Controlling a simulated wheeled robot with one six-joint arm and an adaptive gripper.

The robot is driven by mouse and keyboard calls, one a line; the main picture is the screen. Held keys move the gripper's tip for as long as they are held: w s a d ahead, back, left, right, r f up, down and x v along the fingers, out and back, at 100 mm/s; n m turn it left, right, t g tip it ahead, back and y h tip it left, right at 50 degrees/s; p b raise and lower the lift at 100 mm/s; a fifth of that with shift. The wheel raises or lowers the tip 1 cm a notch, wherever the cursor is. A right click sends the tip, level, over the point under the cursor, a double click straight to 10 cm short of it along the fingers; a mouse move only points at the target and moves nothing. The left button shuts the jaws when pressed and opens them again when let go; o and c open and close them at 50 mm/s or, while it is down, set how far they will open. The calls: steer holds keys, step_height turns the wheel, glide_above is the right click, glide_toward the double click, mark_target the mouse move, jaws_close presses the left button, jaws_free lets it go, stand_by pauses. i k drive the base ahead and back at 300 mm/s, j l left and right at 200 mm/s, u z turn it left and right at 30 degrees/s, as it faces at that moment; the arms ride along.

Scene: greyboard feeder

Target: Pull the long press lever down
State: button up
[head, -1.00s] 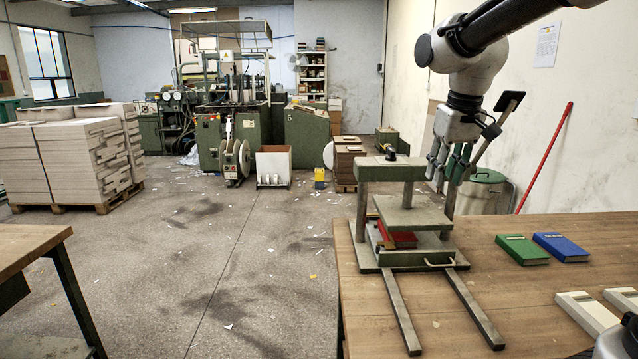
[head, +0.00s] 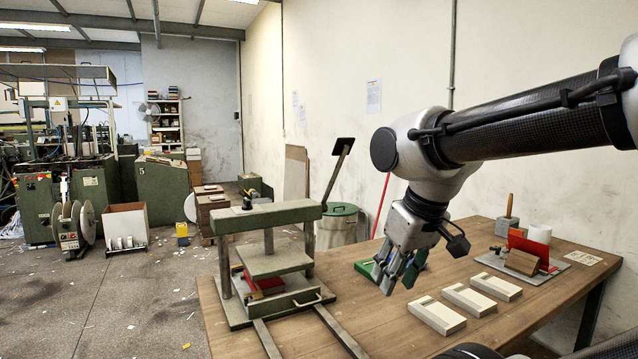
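The press (head: 267,215) stands on the wooden table (head: 560,262), with a red book (head: 264,284) under its raised plate (head: 275,261). A long grey lever (head: 334,178) with a flat black end (head: 343,146) rises steeply from the right end of the press's top beam, leaning right. My gripper (head: 396,278) hangs fingers down above the table, to the right of the press and lever and apart from both in the picture. Its fingers look spread, with nothing between them. The lever's lower joint is not clear.
A green book (head: 364,268) lies behind my gripper. Several pale blocks (head: 436,315) lie on the table to its right. Farther right are a red-and-brown fixture (head: 527,255) and a white roll (head: 540,234).

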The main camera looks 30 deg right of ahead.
mark_target(343, 146)
steer(key=k+j+z, duration=0.15)
steer(key=j, duration=0.2)
steer(key=j+z, duration=0.2)
steer(key=j, duration=0.15)
steer(key=k+j+z, duration=0.15)
steer(key=j, duration=0.15)
steer(key=k+j+z, duration=0.2)
steer(key=i+j+z, duration=0.15)
steer(key=j+z, duration=0.2)
steer(key=j, duration=0.3)
steer(key=i+j+z, duration=0.1)
steer(key=j+z, duration=0.25)
steer(key=j, duration=0.35)
steer(key=j+z, duration=0.3)
steer(key=j, duration=0.4)
steer(key=j+z, duration=0.25)
steer(key=j, duration=0.45)
